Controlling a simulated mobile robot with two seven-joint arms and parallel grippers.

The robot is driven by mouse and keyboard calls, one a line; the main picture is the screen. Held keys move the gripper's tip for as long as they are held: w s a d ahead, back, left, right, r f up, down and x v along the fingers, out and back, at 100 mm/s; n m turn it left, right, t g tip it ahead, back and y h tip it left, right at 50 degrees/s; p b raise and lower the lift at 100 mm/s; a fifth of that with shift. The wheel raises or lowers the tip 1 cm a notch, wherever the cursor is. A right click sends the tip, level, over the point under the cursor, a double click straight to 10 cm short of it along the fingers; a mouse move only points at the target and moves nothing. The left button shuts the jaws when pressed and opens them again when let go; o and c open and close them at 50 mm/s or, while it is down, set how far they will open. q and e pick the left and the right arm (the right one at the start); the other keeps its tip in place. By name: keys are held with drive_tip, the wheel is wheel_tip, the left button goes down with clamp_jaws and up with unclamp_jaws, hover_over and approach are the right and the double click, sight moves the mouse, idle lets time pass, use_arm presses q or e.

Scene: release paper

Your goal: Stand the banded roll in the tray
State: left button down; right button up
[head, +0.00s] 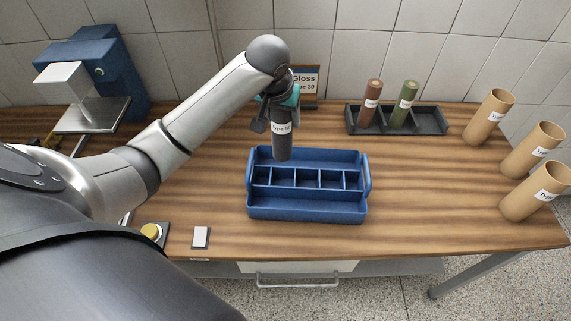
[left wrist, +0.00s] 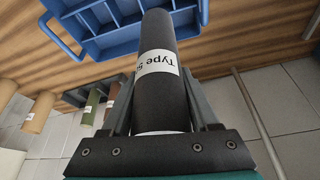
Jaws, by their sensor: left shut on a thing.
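My left gripper (head: 275,108) is shut on a dark grey roll with a white label band (head: 282,146). The roll hangs roughly upright, its lower end in front of the back part of the blue tray (head: 305,214) in the head view; I cannot tell its exact height. In the left wrist view the roll (left wrist: 156,38) sits between the two fingers (left wrist: 160,105), and its label reads "Type" with a partly hidden number. The blue tray (left wrist: 95,45) has a row of small compartments that look empty, and side handles. My right gripper is not in view.
A black rack (head: 430,123) at the back holds a brown roll (head: 370,104) and a green roll (head: 403,105). Three cardboard tubes (head: 489,117) stand at the right. A "Gloss Type 30" sign (head: 305,80) stands behind the gripper. A blue machine (head: 110,70) is at back left.

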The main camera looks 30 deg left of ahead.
sight(279, 150)
use_arm(q)
wheel_tip(279, 150, down, 11)
drive_tip(key=shift+b, duration=0.45)
drive_tip(key=shift+f+b, duration=0.35)
drive_tip(key=shift+f, duration=1.85)
drive_tip(key=shift+f, duration=0.1)
drive_tip(key=shift+c, duration=0.7)
unclamp_jaws()
drive_tip(key=p+v, duration=0.2)
drive_tip(key=v, duration=1)
